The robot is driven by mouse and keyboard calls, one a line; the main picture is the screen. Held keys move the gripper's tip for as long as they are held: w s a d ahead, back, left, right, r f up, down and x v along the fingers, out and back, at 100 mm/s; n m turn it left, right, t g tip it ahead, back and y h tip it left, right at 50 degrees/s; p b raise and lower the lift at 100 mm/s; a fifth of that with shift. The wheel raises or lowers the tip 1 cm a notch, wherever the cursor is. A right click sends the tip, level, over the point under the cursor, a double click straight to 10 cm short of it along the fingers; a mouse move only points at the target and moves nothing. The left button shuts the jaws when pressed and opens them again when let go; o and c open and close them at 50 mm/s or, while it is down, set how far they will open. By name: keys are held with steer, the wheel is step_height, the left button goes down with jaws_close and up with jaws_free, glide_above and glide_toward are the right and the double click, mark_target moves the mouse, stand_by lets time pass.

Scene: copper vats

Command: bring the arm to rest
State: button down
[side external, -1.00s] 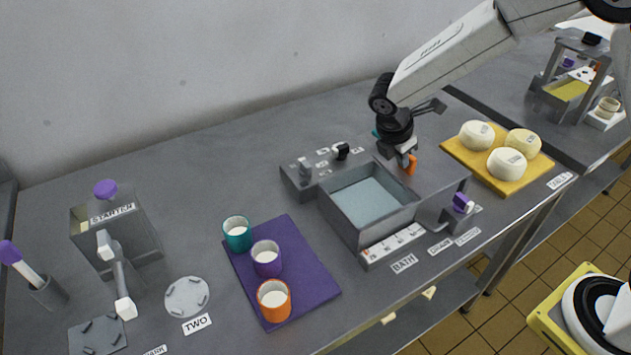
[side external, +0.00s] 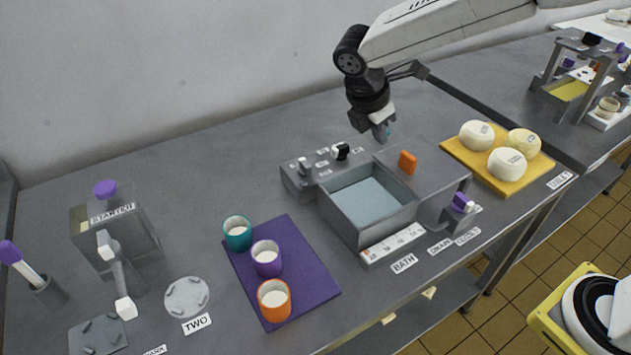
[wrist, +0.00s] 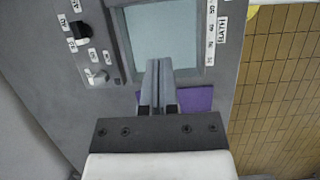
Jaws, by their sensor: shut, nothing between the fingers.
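My gripper (side external: 383,133) is shut and empty. In the side view it hangs in the air above the back of the bath unit, behind an orange block (side external: 407,162). The block sits on the grey surface to the right of the open basin and is apart from my fingers. In the wrist view my shut fingers (wrist: 160,70) point towards the basin (wrist: 163,35) of the bath.
The bath (side external: 366,205) holds pale liquid. To its left, three cups, teal (side external: 237,234), purple (side external: 267,259) and orange (side external: 274,300), stand on a purple mat (side external: 315,283). A yellow board (side external: 497,180) with three white rounds lies to the right. A starter container (side external: 118,230) stands far left.

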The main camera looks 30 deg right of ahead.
steer(key=shift+a+r, duration=0.1)
steer(key=shift+r, duration=0.1)
steer(key=s+d+f+m+t+y, duration=0.1)
steer(key=s+d+f+m+y, duration=0.1)
steer(key=s+m, duration=0.5)
steer(key=s+d+f+m+t+y, duration=0.1)
steer(key=s+d+f+m, duration=0.4)
steer(key=m, duration=0.6)
steer(key=s+d+y, duration=0.1)
steer(key=s+d, duration=0.1)
steer(key=s, duration=0.1)
steer(key=shift+s+f+t, duration=0.15)
steer(key=shift+s+t, duration=0.1)
steer(key=shift+t, duration=0.05)
